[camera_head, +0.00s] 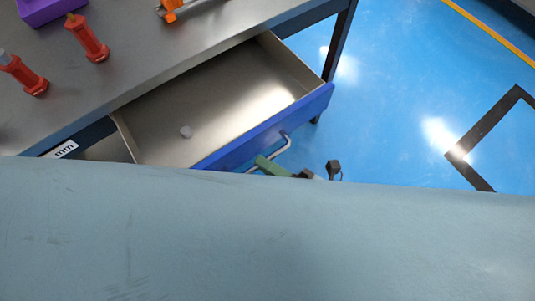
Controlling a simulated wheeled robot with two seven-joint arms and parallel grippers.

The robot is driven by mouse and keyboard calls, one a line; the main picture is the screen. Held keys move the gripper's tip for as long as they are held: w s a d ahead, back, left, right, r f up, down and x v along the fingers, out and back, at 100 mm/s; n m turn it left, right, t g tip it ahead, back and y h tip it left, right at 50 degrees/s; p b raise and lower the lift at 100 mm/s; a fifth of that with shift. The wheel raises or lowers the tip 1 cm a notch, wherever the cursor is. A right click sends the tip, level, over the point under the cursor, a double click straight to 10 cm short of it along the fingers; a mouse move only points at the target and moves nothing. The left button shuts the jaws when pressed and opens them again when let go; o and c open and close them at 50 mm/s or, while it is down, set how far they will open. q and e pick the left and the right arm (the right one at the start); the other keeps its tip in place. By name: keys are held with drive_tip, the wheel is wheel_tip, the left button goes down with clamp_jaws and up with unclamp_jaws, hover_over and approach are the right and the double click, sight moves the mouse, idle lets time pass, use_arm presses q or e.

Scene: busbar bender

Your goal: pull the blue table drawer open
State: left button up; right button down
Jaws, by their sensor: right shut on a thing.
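The blue-fronted drawer (262,135) stands pulled out from under the grey table (160,50). A grey bar handle (287,143) sticks out from the blue front. My right gripper (268,164), with a green finger part showing, is at this handle and shut on it. The rest of the right gripper and its arm are mostly hidden. My left gripper is not in view.
On the table stand red posts (87,38), a purple box (50,8) and an orange item (171,10). A dark table leg (340,42) is beyond the drawer. Shiny blue floor (410,90) is clear at right. The lower half of the view is blocked.

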drive_tip(key=c, duration=1.5)
unclamp_jaws()
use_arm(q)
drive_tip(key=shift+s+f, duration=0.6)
use_arm(e)
drive_tip(key=v, duration=1.3)
drive_tip(key=shift+s+d, duration=0.1)
drive_tip(key=shift+d, duration=0.15)
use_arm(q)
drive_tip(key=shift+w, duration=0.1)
